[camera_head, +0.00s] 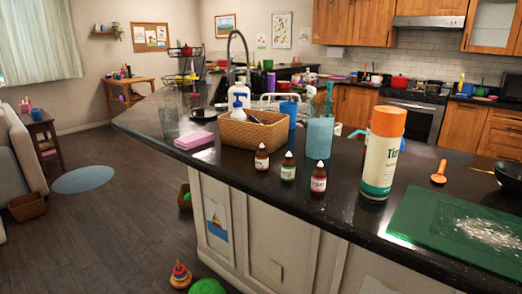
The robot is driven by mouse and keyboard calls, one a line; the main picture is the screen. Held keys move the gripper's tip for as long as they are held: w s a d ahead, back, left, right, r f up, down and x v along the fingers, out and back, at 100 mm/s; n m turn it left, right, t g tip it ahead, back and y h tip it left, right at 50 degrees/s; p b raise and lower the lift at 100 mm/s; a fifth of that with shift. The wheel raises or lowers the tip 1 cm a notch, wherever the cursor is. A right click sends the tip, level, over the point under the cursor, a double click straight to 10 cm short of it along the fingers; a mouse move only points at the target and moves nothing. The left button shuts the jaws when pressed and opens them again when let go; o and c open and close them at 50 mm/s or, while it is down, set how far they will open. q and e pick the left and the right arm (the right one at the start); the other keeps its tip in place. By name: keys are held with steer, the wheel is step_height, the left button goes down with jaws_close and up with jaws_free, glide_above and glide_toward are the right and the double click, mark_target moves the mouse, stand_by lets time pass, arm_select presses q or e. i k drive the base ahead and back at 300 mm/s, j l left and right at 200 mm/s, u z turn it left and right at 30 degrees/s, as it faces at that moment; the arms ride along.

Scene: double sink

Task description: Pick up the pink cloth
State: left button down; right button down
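The pink cloth (194,141) lies as a flat folded stack on the dark countertop (225,158), close to its left front edge. It sits left of a wicker basket (240,133) and in front of a clear glass (169,122). The top and front side of the cloth show, and nothing covers it. Neither of my grippers is in the head view.
Three small dropper bottles (288,167) stand right of the cloth near the front edge. A tall orange-capped canister (382,155), a bluish jar (319,138) and a green board (460,232) are farther right. Open floor (110,210) lies left of the counter.

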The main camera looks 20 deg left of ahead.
mark_target(187, 142)
steer(key=u, duration=1.25)
steer(key=i+j+u, duration=0.2)
steer(key=j, duration=0.15)
steer(key=k, duration=0.05)
